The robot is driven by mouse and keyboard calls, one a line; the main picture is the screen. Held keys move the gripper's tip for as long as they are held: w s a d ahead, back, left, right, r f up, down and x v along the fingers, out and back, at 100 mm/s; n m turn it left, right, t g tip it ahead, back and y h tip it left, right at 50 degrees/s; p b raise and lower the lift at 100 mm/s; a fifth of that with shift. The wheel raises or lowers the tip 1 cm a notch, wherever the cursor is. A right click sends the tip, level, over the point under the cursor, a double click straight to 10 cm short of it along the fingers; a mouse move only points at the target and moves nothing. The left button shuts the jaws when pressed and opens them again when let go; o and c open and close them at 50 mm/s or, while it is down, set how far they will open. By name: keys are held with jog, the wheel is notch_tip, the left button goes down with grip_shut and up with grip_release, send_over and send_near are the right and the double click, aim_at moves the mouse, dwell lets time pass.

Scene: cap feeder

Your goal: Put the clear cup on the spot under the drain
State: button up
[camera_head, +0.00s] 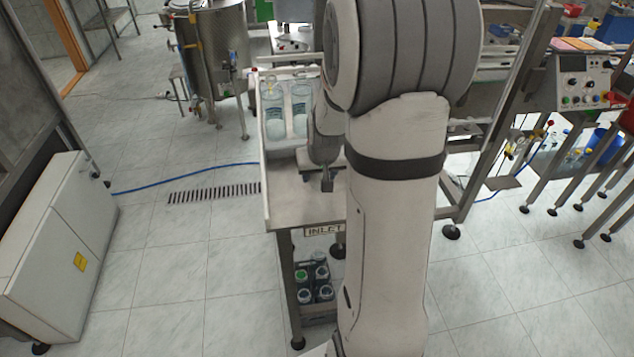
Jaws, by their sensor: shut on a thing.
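My gripper (327,180) is low over the inlet table, and only a small dark part of it shows past my arm. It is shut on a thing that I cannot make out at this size.
The inlet table (288,196) has a bare top around my gripper. Dark-capped jars (315,275) sit on its lower shelf. A steel tank (215,50) stands behind to the left, a white cabinet (60,250) at the left.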

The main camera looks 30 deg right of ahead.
aim_at(319, 185)
jog(key=shift+s+a+f, duration=0.1)
jog(key=shift+f, duration=1.65)
jog(key=shift+f, duration=0.25)
jog(key=o, duration=1)
jog(key=shift+r, duration=0.1)
